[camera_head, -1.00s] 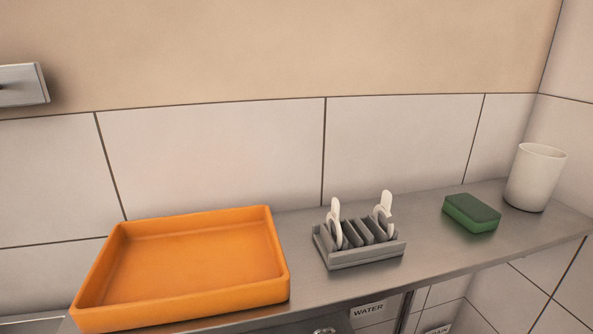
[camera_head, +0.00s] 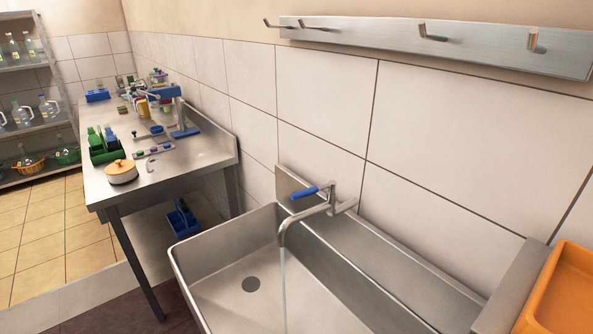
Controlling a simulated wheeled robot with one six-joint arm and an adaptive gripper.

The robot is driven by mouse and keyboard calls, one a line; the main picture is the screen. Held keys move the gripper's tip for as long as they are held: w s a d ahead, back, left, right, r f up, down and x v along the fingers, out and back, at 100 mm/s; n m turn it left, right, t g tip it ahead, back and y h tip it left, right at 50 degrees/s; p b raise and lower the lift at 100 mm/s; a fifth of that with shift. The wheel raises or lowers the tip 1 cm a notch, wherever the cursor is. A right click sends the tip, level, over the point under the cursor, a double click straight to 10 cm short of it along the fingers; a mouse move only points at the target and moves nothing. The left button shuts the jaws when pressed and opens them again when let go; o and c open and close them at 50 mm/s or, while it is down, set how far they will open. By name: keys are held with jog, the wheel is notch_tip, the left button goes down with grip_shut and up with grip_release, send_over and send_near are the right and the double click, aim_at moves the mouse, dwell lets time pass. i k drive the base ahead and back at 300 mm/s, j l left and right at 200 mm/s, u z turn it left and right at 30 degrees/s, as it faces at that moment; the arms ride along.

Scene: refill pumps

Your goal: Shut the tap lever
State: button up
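The tap (camera_head: 331,203) is a steel spout on the tiled wall above the sink, with its end bent down over the basin. Its lever (camera_head: 310,191) has a blue grip and points left, roughly level. A thin stream of water (camera_head: 284,290) runs from the spout into the steel sink (camera_head: 225,285). My gripper is not in view.
A steel table (camera_head: 185,165) with bottles, blue parts and an orange-lidded pot (camera_head: 121,171) stands left of the sink. A hook rail (camera_head: 450,43) is on the wall above. An orange tray (camera_head: 565,295) is at the right edge. Shelves (camera_head: 35,100) stand far left.

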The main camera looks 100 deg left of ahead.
aim_at(332, 184)
jog(key=k+j+u, duration=0.4)
jog(key=j, duration=0.2)
jog(key=j+u, duration=0.2)
jog(key=j, duration=0.15)
jog(key=k+j+u, duration=0.2)
jog(key=j, duration=0.15)
jog(key=i+u, duration=0.1)
jog(key=u, duration=0.6)
